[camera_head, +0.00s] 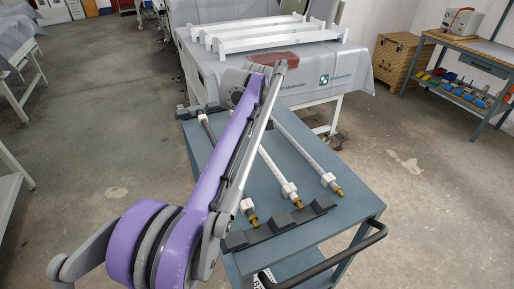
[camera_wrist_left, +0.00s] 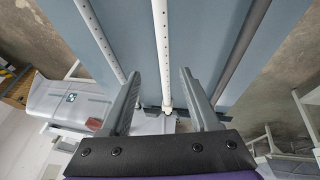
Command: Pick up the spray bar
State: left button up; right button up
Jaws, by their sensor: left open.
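Three spray bars lie side by side on the cart, with white nuts and brass tips at their near ends: a right bar (camera_head: 305,146), a middle bar (camera_head: 275,174) and a left bar (camera_head: 249,211), partly hidden by my left arm. In the left wrist view, a white perforated bar (camera_wrist_left: 161,45) runs between the fingers of my open left gripper (camera_wrist_left: 159,76). Another perforated bar (camera_wrist_left: 96,36) is on the left and a grey bar (camera_wrist_left: 241,48) on the right. I cannot tell the gripper's height above the bar. My right gripper is not in view.
The bars rest on a dark notched holder (camera_head: 282,226) at the near end of the blue-grey cart (camera_head: 312,210). A black handle (camera_head: 335,263) is at its near right corner. A cloth-covered table (camera_head: 347,68) with white rails (camera_head: 262,44) stands behind. Floor at right is clear.

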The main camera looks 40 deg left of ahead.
pick_arm(q)
send_over(257, 143)
jog(key=s+d, duration=0.1)
notch_tip(257, 143, down, 5)
jog(key=shift+b, duration=0.45)
jog(key=x, duration=0.2)
jog(key=s+b+x, duration=0.1)
jog(key=x, duration=0.1)
jog(key=shift+d+f, duration=0.1)
jog(key=shift+f, duration=0.15)
jog(key=shift+w+f, duration=0.25)
jog(key=shift+f, duration=0.2)
jog(key=shift+r, duration=0.1)
grip_shut()
